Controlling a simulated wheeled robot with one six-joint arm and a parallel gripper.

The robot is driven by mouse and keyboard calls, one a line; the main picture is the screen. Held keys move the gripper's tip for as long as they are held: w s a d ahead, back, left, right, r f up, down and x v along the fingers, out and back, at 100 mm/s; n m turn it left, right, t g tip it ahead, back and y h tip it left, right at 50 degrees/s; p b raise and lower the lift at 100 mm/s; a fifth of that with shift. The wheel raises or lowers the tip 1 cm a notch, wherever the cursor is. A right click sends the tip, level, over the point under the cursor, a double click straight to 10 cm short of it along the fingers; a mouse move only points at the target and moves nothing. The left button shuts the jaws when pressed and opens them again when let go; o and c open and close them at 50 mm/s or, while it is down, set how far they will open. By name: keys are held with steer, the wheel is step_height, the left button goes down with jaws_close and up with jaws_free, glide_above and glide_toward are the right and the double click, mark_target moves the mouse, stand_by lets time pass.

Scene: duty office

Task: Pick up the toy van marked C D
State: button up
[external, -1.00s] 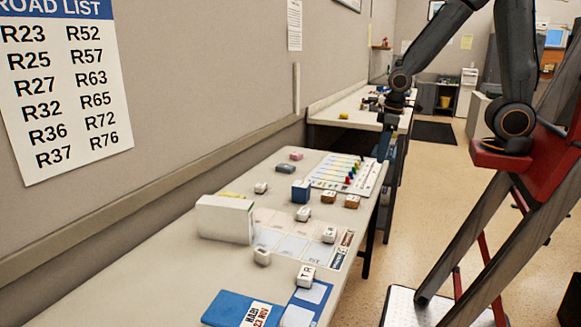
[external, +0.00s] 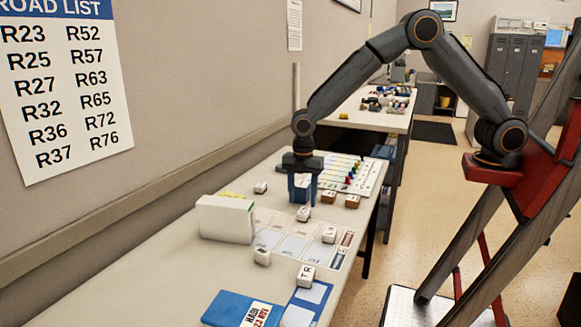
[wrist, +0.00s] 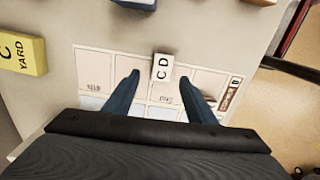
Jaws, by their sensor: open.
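The toy van marked C D (wrist: 163,67) is a small white block with black letters. In the wrist view it shows ahead of my gripper (wrist: 160,79), between the two blue fingertips. My gripper is open and empty. In the external view my gripper (external: 302,192) points down above the table, and the white van (external: 303,214) shows just below and in front of it. The van stands at the far edge of a printed sheet (wrist: 110,65). How high the fingertips are above it is hard to tell.
A yellow block marked C YARD (wrist: 24,55) lies left in the wrist view. A white box (external: 224,219) stands left of the sheet. Other white vans (external: 329,234) and brown ones (external: 352,202) stand nearby.

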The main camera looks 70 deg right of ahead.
mark_target(303, 212)
steer(key=shift+s+f+p, duration=0.15)
steer(key=shift+f+p, duration=1.05)
steer(key=shift+f, duration=1.7)
steer(key=c, duration=1.1)
